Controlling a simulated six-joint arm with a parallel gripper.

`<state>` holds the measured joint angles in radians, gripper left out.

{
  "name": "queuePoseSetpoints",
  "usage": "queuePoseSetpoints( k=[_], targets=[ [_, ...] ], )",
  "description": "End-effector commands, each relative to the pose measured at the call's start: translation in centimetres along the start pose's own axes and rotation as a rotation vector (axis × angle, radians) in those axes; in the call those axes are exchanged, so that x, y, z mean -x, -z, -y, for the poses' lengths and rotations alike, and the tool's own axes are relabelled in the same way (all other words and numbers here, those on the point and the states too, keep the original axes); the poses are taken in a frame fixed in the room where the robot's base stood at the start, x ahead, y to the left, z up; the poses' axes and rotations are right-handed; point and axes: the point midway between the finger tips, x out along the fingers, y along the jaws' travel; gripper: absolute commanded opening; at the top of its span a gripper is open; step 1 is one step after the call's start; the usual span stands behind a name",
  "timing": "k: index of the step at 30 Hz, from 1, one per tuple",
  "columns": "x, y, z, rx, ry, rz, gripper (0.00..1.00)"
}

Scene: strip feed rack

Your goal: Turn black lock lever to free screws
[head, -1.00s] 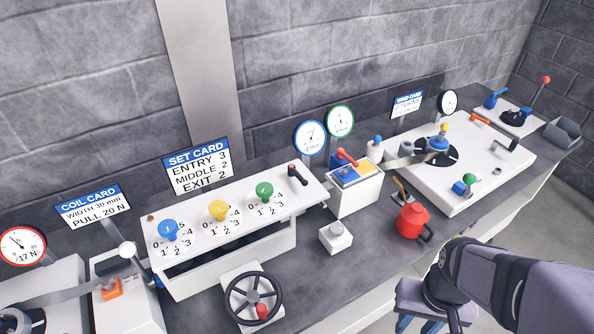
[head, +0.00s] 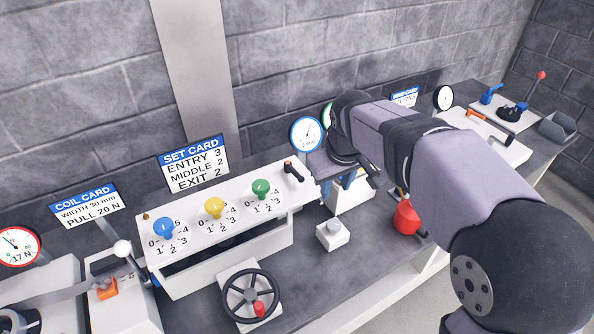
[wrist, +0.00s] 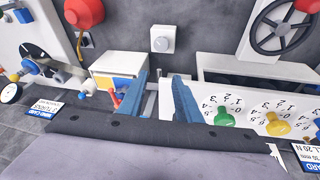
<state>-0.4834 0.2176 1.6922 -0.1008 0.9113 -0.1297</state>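The black lock lever (head: 294,170) stands at the right end of the white screw panel (head: 275,208). Three screws with coloured knobs sit on that panel: blue (head: 162,228), yellow (head: 213,208) and green (head: 261,188). Green (wrist: 223,117) and yellow (wrist: 277,127) also show in the wrist view. My gripper (head: 342,186) is just right of the lever, apart from it, over the box with blue and yellow top. In the wrist view my gripper's (wrist: 161,80) blue fingers are apart with nothing seen between them. The lever cannot be made out there, perhaps behind a finger.
A set card (head: 195,164) reads entry 3, middle 2, exit 2. A blue-rimmed gauge (head: 305,133) stands behind my gripper.

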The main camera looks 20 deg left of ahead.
Motion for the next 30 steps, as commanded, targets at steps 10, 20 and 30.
queuePoseSetpoints(
  k=[10, 20, 30],
  targets=[
    [2.7, 7.8, 5.2, 0.171, 0.0, -0.11, 0.31],
    [2.1, 8.1, 5.4, 0.177, 0.0, -0.112, 0.31],
    [-2.0, 8.5, 5.5, 0.176, 0.001, -0.111, 0.31]
  ],
)
